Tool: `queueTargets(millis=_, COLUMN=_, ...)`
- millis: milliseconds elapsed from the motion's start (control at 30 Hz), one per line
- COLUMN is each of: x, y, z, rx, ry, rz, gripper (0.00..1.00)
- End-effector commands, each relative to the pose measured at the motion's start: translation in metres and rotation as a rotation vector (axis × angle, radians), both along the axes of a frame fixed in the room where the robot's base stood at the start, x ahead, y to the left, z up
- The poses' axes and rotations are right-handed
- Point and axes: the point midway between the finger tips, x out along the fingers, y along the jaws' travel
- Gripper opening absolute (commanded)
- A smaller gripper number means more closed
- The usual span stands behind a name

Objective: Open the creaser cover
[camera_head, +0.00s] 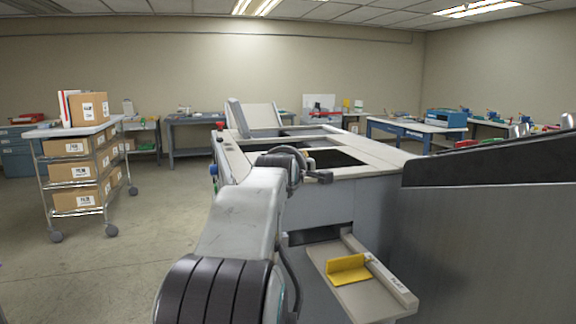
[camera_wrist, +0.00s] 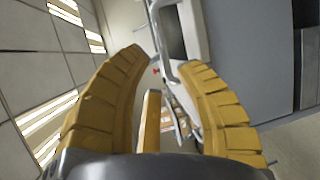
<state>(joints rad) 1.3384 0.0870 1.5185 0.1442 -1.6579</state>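The grey and beige machine (camera_head: 385,155) stands in front of me, with dark openings in its top. A raised grey panel (camera_head: 238,118) and a beige panel (camera_head: 263,116) stand tilted at its far end. I cannot tell which part is the creaser cover. A grey bent bar, like a handle (camera_wrist: 160,45), shows between and beyond the fingertips; contact cannot be told. In the head view my arm reaches over the machine's near left edge, and the fingers are not clearly visible.
A beige tray (camera_head: 355,290) with a yellow block (camera_head: 348,269) juts from the machine's front. A dark-topped grey unit (camera_head: 480,230) stands close on the right. A wheeled cart (camera_head: 62,185) with boxes is at left. Floor between cart and machine is clear.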

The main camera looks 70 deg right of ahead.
Motion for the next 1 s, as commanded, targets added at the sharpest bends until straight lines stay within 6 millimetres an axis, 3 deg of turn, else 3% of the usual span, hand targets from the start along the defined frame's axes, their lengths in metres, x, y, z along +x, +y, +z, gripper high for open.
queueTargets(millis=333, x=-0.007, y=0.030, z=0.005, rx=0.001, ry=0.000, rz=0.001, gripper=0.31)
queueTargets(millis=1000, x=-0.008, y=0.034, z=0.006, rx=0.001, ry=0.000, rz=0.001, gripper=0.31)
